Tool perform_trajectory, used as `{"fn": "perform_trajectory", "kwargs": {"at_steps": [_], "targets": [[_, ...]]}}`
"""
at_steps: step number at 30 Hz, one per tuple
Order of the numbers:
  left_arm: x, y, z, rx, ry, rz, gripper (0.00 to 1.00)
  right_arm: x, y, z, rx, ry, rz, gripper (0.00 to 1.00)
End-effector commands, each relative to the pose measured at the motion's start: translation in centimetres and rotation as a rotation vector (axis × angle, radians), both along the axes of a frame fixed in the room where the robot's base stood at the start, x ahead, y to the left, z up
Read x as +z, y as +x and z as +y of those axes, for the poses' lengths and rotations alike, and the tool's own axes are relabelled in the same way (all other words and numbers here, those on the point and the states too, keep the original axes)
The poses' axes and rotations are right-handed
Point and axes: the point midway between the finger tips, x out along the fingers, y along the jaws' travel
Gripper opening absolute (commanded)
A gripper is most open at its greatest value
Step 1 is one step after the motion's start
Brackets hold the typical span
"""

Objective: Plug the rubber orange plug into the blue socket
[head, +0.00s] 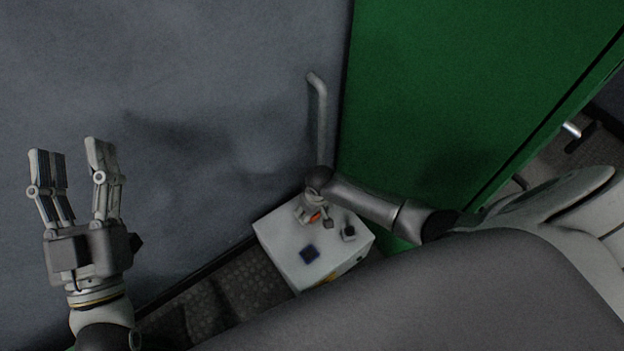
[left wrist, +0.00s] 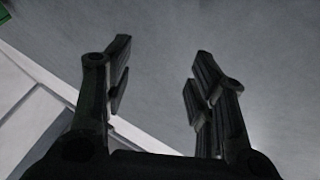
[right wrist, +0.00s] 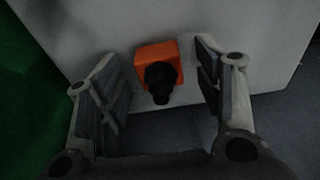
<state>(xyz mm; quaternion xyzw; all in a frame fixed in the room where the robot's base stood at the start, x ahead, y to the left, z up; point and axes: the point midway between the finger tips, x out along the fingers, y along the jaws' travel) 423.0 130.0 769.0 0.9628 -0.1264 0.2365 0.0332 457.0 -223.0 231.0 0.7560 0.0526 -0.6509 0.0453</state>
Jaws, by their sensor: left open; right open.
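The orange plug (right wrist: 171,54) is a square orange block with a black knob-like part (right wrist: 160,82), against the pale face of a box in the right wrist view. It shows as a small orange patch (head: 315,217) in the head view. My right gripper (right wrist: 160,60) is open, with one finger on each side of the plug and gaps on both sides. The blue socket (head: 309,253) is a dark blue square on the white box's top, nearer than the plug. My left gripper (head: 72,160) is open and empty at the left; it also shows in the left wrist view (left wrist: 162,58).
A green panel (head: 440,70) rises behind my right arm.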

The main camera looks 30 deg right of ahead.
Motion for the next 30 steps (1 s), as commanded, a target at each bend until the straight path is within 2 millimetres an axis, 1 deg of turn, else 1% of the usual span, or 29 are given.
{"fn": "perform_trajectory", "kwargs": {"at_steps": [3,6,16,27,30], "targets": [[0.77,-0.47,0.01,-0.002,-0.015,-0.051,0.51,-0.4,0.07,0.06,0.001,0.001,-0.001,0.61],[1.09,-0.65,0.02,-0.004,-0.02,-0.068,0.51,-0.46,0.08,0.07,0.001,0.001,-0.001,0.61],[1.13,-0.65,0.03,-0.004,-0.02,-0.069,0.51,-0.44,0.07,0.04,0.001,0.0,-0.001,0.61],[1.09,-0.65,0.01,-0.004,-0.019,-0.067,0.51,-0.45,0.06,0.03,0.001,0.0,0.0,0.14],[1.08,-0.64,0.01,-0.004,-0.019,-0.067,0.51,-0.43,0.07,0.03,0.001,0.0,-0.001,0.14]]}}
